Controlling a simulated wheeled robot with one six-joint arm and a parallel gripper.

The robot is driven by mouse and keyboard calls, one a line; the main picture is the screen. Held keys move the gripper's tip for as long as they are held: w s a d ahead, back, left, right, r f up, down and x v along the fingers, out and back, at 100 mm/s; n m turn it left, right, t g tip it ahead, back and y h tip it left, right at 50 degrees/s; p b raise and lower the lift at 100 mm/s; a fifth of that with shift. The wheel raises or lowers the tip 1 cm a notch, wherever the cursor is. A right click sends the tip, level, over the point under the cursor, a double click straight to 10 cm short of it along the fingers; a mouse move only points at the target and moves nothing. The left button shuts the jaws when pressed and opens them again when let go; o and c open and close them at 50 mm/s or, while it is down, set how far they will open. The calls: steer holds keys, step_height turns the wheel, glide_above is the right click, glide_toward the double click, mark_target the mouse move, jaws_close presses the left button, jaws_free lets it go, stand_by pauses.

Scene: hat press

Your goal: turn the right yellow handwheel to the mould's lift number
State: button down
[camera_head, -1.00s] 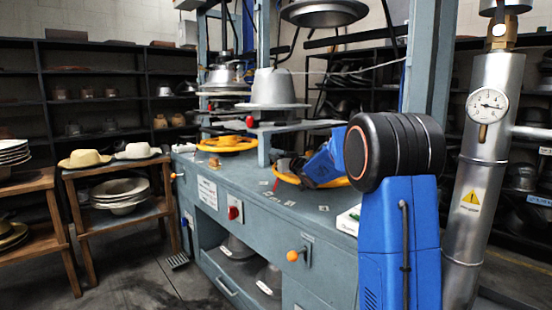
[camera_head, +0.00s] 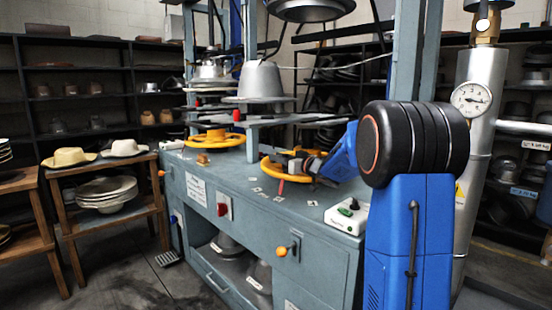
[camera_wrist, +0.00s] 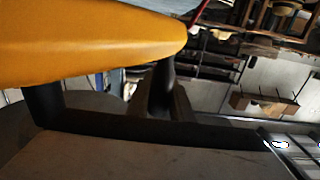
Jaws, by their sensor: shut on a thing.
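The right yellow handwheel (camera_head: 268,172) lies flat on the grey-blue press bench, partly hidden behind my gripper. My gripper (camera_head: 299,163) is at its near right side. In the wrist view the wheel's yellow rim (camera_wrist: 90,45) runs between the dark fingers of my gripper (camera_wrist: 103,90), which are shut on it. The left yellow handwheel (camera_head: 216,139) lies farther back, apart from my gripper. A grey metal hat mould (camera_head: 261,80) stands on the press plate above the bench. I cannot read any lift number.
My blue arm crosses the bench's right side. A white box with buttons (camera_head: 348,214) sits on the near right corner. An orange-knobbed lever (camera_head: 282,251) sticks out of the bench front. A steel column with a gauge (camera_head: 471,98) stands right. A wooden stand with hats (camera_head: 104,170) is left.

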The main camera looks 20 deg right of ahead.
steer(key=shift+s+a, duration=0.2)
steer(key=shift+a, duration=0.4)
steer(key=c, duration=1.6)
jaws_free()
steer(key=shift+a, duration=0.15)
steer(key=shift+d+r, duration=0.1)
steer(key=shift+d, duration=0.2)
steer(key=shift+s, duration=0.15)
steer(key=v, duration=0.7)
steer(key=shift+s, duration=0.1)
steer(key=shift+r, duration=0.1)
